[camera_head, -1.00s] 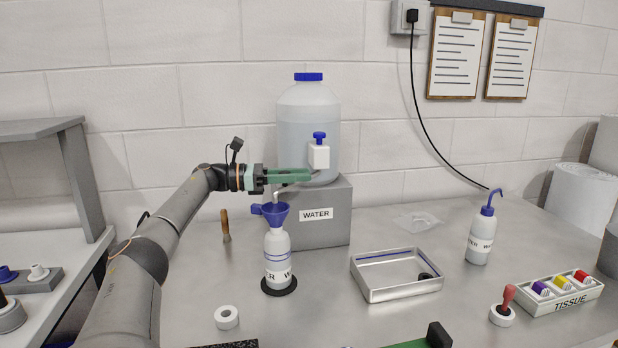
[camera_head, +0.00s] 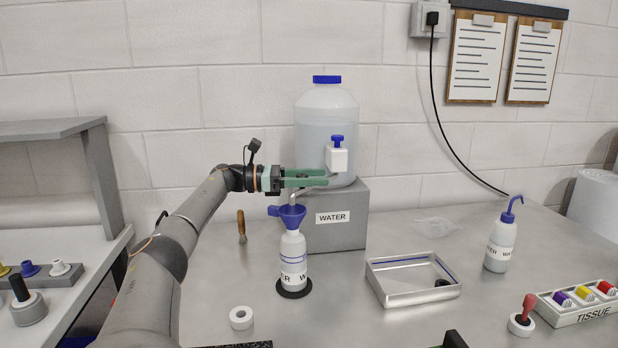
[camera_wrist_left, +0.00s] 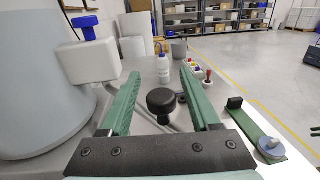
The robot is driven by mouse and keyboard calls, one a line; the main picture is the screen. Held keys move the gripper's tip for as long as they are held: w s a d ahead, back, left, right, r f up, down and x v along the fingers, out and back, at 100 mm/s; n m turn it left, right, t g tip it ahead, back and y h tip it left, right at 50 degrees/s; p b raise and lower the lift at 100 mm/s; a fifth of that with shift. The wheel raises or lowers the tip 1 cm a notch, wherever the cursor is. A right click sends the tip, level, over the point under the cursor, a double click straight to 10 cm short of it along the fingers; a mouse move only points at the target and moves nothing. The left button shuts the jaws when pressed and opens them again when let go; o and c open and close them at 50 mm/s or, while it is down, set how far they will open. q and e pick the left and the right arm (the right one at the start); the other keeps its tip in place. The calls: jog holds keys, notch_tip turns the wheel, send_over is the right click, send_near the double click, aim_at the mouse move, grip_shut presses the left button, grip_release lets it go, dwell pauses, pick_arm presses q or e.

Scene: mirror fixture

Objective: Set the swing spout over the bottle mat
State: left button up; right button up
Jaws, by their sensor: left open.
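The swing spout is a thin grey tube (camera_head: 293,197) below the white tap (camera_head: 337,159) of the water jug. The bottle stands upright on the round black mat (camera_head: 293,289). My left gripper (camera_head: 326,177) is open beside the tap, above the funnel. In the left wrist view, a black round knob (camera_wrist_left: 161,100) shows between the spread green fingers (camera_wrist_left: 156,85), apart from both in the picture. The fingers hide part of the spout in the head view.
The jug (camera_head: 312,115) stands on a grey block (camera_head: 350,205) against the wall. A tape roll (camera_head: 241,317) lies in front.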

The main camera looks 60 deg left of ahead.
pick_arm(q)
jog(key=b+v, duration=0.1)
jog(key=v, duration=0.4)
jog(key=shift+s+a+f, duration=0.1)
jog(key=shift+s+a, duration=0.05)
jog(key=shift+s, duration=0.05)
jog(key=v, duration=0.5)
jog(key=shift+r+p, duration=0.3)
jog(key=shift+p+v, duration=0.4)
jog(key=shift+v, duration=0.6)
pick_arm(e)
jog(key=shift+s, duration=0.1)
pick_arm(q)
jog(key=shift+s+f, duration=0.1)
jog(key=shift+f, duration=0.05)
pick_arm(e)
jog(key=shift+d, duration=0.1)
jog(key=shift+r, duration=0.2)
